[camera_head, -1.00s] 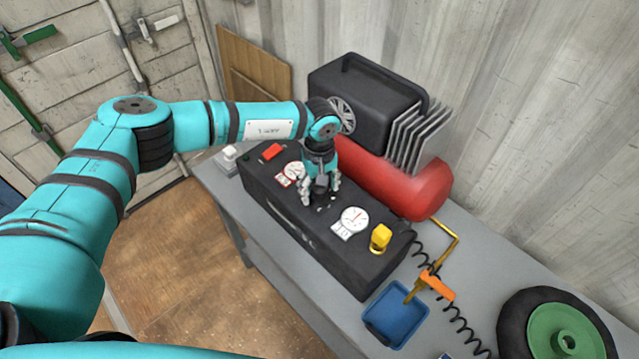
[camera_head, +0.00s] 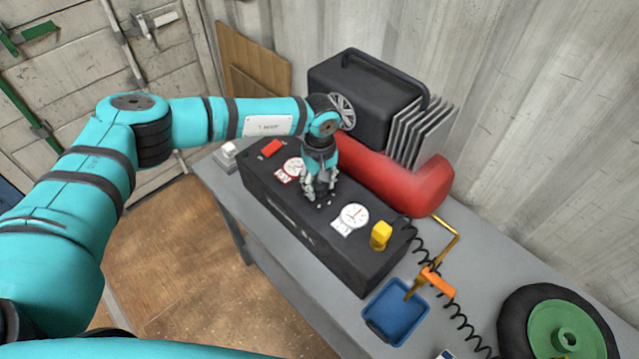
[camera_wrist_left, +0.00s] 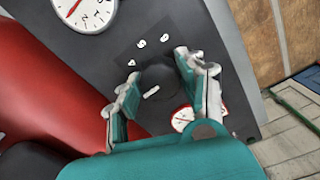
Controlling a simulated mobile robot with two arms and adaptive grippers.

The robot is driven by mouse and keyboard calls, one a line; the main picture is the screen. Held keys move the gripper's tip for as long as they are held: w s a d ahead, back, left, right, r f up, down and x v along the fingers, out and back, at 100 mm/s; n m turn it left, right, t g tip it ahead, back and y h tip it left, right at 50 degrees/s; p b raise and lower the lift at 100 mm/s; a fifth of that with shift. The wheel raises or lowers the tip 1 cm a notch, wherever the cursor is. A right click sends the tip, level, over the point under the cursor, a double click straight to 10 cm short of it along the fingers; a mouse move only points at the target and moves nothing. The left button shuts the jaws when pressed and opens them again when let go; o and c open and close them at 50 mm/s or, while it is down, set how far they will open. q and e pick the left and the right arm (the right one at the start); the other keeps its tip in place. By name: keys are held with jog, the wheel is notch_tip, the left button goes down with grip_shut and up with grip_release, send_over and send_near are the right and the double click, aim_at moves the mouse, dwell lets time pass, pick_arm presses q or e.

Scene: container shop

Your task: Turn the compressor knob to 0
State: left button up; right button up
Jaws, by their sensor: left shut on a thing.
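The compressor (camera_head: 300,225) is a black box with a red tank (camera_head: 400,185) behind it, standing on a grey table. My left gripper (camera_head: 320,194) points down at the middle of its top panel, between two white gauges. In the left wrist view, the fingers of the left gripper (camera_wrist_left: 155,68) are on both sides of the round black knob (camera_wrist_left: 160,78) and shut on it. A white mark shows on the knob. White characters are printed on the panel around it, too small to read surely. In the head view the gripper mostly hides the knob. My right gripper is not in view.
A red switch (camera_head: 272,149) and a yellow knob (camera_head: 381,234) sit at the panel's two ends. A blue tray (camera_head: 397,312), an orange-handled tool (camera_head: 437,282), a coiled black hose and a green-hubbed wheel (camera_head: 563,330) lie to the right.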

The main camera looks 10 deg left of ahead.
pick_arm(q)
jog(key=shift+f+n+b, duration=0.2)
jog(key=shift+n+b, duration=0.4)
jog(key=n+b, duration=1.1)
jog(key=shift+n, duration=0.3)
jog(key=n+b, duration=0.2)
jog(key=n, duration=0.1)
jog(key=shift+n+b, duration=0.3)
jog(key=shift+b, duration=0.1)
jog(key=n+b, duration=0.2)
jog(key=n, duration=0.1)
jog(key=shift+r+n, duration=0.1)
jog(key=shift+n, duration=0.2)
jog(key=n+b, duration=0.2)
jog(key=n, duration=0.1)
jog(key=shift+r+n+b, duration=0.15)
jog(key=shift+n+b, duration=0.6)
jog(key=shift+n, duration=0.95)
